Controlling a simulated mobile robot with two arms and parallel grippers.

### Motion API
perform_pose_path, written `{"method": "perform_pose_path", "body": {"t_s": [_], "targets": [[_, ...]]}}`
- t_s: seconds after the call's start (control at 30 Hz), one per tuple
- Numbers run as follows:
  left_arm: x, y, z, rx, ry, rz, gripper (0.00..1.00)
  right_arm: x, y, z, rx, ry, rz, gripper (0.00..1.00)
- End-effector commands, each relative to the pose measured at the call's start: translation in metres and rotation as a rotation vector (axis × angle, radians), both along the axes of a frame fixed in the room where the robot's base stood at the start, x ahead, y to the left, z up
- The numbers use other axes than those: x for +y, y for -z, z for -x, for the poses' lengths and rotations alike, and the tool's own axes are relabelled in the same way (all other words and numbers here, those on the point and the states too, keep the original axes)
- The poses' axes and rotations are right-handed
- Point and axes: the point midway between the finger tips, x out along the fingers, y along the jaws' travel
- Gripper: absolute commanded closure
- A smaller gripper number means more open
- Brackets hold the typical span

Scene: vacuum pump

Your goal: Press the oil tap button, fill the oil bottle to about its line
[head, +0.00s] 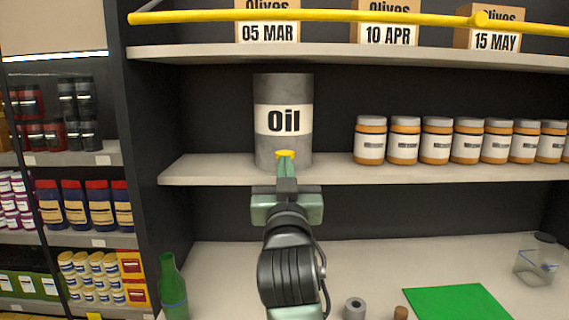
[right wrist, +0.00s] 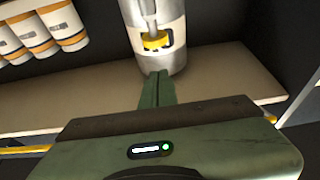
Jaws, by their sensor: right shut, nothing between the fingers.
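A grey drum labelled "Oil" (head: 283,88) stands on the middle shelf, with a yellow tap button (right wrist: 155,42) low on its front. My right gripper (head: 285,160) is shut and empty, its fingers pointing at the drum just in front of the tap. In the right wrist view the fingertips (right wrist: 157,76) appear just below the yellow button; I cannot tell whether they touch it. A green bottle (head: 171,283) stands upright on the counter at the lower left. My left gripper is not in view.
Several orange jars (head: 404,141) line the shelf (head: 400,174) right of the drum. A yellow bar (head: 350,17) crosses the top. On the counter (head: 380,262) are a green mat (head: 460,303), a grey ring (head: 355,307) and a cork (head: 401,312). Stocked shelves stand left.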

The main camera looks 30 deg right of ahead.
Motion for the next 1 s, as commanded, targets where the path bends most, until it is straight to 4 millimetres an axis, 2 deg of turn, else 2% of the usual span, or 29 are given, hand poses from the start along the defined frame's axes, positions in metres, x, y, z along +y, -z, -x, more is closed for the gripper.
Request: {"method": "perform_pose_path", "body": {"t_s": [0.1,0.23,0.83,0.93,0.97,1.0], "targets": [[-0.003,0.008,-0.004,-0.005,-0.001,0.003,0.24,0.008,0.007,0.014,-0.001,0.0,0.0,1.0],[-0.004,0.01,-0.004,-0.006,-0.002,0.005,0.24,0.013,0.008,0.021,-0.001,0.0,0.0,1.0],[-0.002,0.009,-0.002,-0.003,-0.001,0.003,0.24,0.013,0.009,0.022,0.002,-0.001,0.001,1.0],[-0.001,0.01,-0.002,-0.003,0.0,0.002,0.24,0.015,0.026,0.018,0.043,-0.012,-0.003,1.0],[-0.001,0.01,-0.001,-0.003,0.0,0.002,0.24,0.016,0.036,0.016,0.068,-0.02,-0.006,1.0],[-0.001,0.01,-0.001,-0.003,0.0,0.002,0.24,0.018,0.054,0.013,0.112,-0.034,-0.011,1.0]]}}
